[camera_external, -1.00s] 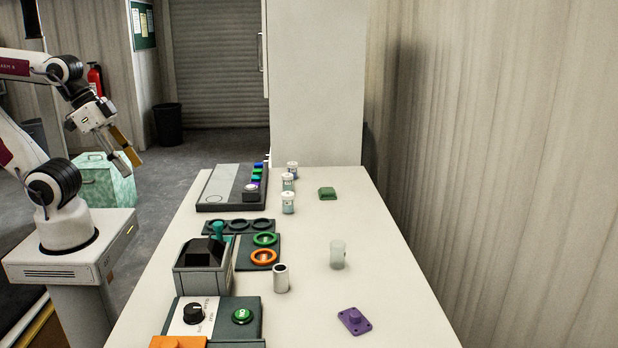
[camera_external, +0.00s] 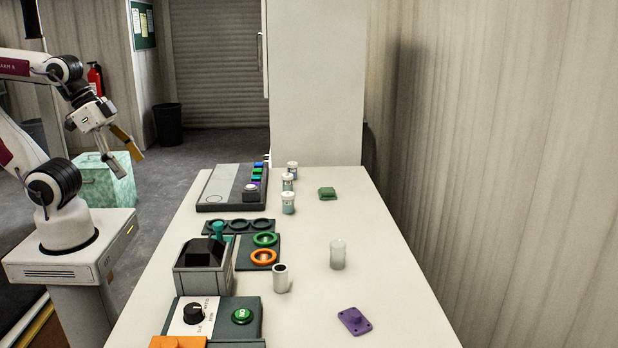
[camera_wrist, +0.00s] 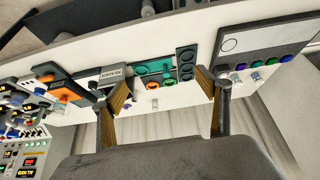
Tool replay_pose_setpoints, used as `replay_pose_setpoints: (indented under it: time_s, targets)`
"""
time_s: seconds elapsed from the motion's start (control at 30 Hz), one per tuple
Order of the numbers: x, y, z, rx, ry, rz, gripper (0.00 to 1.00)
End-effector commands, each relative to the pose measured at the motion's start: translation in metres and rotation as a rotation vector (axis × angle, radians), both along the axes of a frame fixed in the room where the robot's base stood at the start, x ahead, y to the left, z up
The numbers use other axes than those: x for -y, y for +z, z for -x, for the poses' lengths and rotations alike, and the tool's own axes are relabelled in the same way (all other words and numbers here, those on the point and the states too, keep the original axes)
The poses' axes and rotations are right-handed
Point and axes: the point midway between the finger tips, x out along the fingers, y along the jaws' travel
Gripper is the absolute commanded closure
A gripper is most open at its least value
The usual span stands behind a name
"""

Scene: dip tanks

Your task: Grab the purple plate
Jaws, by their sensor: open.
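The purple plate (camera_external: 354,321) lies flat on the white table near its front right, with a small raised knob on top. My gripper (camera_external: 128,158) is in the air left of the table, beyond its left edge and far from the plate. Its two fingers are spread apart with nothing between them. In the wrist view my gripper (camera_wrist: 160,92) also shows open, facing the table from a distance.
Several jars stand further back.

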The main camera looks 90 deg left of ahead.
Motion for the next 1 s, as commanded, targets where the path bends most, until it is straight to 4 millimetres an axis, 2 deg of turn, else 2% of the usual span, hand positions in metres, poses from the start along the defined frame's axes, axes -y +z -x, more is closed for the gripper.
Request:
replay_pose_setpoints:
  time_s: [0.27,0.47,0.8,1.0]
  targets:
    - [-0.008,0.0,-0.009,-0.021,-0.04,-0.065,0.25]
    - [-0.024,0.001,-0.03,-0.062,-0.126,-0.195,0.25]
    - [-0.048,0.005,-0.082,-0.131,-0.324,-0.467,0.25]
    - [-0.055,0.007,-0.119,-0.166,-0.452,-0.626,0.25]
